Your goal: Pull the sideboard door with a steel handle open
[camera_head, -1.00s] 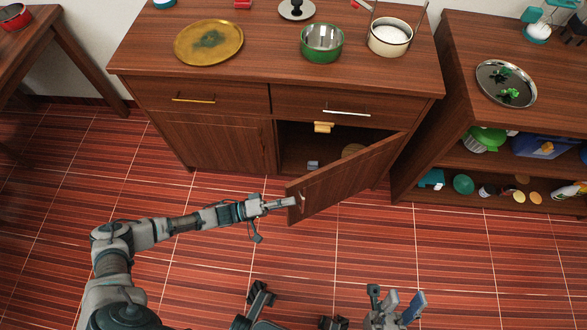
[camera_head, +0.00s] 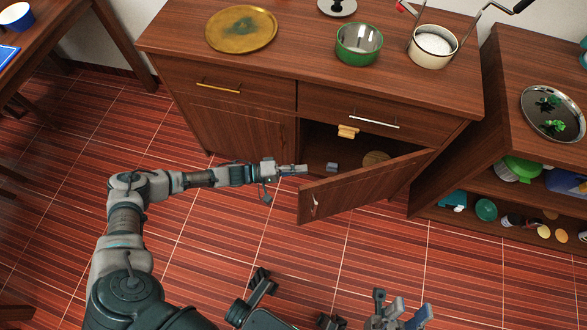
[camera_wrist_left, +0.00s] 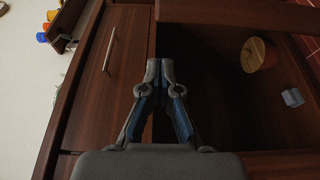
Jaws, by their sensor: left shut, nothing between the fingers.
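The sideboard (camera_head: 230,131) has a brown door (camera_head: 370,180) standing partly open toward me, hinged at its right side. Its steel handle (camera_head: 315,205) is near the door's free left edge. My left gripper (camera_head: 304,169) is at the cabinet opening, just above the door's free edge and off the handle. Its fingers (camera_wrist_left: 160,66) are shut and empty in the left wrist view, in front of the dark interior. Whether they touch the door is unclear. My right gripper (camera_head: 397,309) is low at the bottom edge, partly cut off, its jaw state unclear.
Inside the cabinet are a round wooden thing (camera_wrist_left: 258,53) and a small grey-blue block (camera_wrist_left: 292,97). A yellow object (camera_head: 348,131) sits at the opening's top. Drawers with handles lie above. A gold plate (camera_head: 242,30) and green pot (camera_head: 358,44) stand on top. The tiled floor is clear.

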